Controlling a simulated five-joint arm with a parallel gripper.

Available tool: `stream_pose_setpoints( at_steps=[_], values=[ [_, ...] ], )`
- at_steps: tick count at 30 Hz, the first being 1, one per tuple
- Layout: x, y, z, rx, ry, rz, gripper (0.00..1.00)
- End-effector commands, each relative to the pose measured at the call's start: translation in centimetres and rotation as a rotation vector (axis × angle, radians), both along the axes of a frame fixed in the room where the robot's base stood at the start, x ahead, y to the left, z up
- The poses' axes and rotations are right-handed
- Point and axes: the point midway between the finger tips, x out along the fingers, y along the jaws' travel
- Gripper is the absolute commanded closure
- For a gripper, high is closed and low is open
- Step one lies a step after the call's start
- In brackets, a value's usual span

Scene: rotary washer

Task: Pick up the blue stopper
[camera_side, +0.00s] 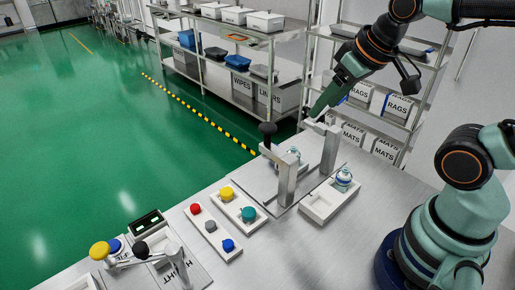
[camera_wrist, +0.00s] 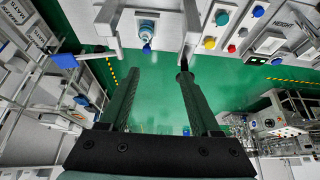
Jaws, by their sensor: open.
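The blue stopper (camera_side: 228,245) looks like a small round blue cap at the near end of a white strip, beside a grey and a red one. In the wrist view it shows at the upper right (camera_wrist: 258,11). My gripper (camera_side: 318,111) is above the back of the bench, behind the metal posts and well away from the blue stopper. In the wrist view my gripper (camera_wrist: 159,75) has its two dark fingers spread, with nothing held between them.
A white tray with yellow (camera_side: 227,193) and teal (camera_side: 248,214) caps lies beside the strip. Metal posts (camera_side: 287,177) with a black knob (camera_side: 267,128) stand between it and my gripper. A blue-and-white vial (camera_side: 343,177) sits at right. Shelving (camera_side: 240,60) stands behind.

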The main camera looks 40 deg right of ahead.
Motion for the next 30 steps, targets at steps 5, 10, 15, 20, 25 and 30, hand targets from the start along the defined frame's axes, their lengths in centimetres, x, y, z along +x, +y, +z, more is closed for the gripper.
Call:
stream_pose_setpoints(
  at_steps=[5, 10, 15, 20, 25, 30],
  values=[
    [0.7, 1.4, -0.2, -0.004, 0.036, 0.054, 0.36],
    [2.6, 5.6, -1.2, -0.023, 0.132, 0.203, 0.36],
    [4.0, 11.1, -3.1, -0.058, 0.237, 0.376, 0.36],
    [4.4, 16.6, -5.9, -0.104, 0.331, 0.535, 0.36],
    [3.7, 21.6, -9.0, -0.154, 0.412, 0.676, 0.36],
    [2.9, 24.3, -11.1, -0.186, 0.457, 0.753, 0.36]
  ],
)
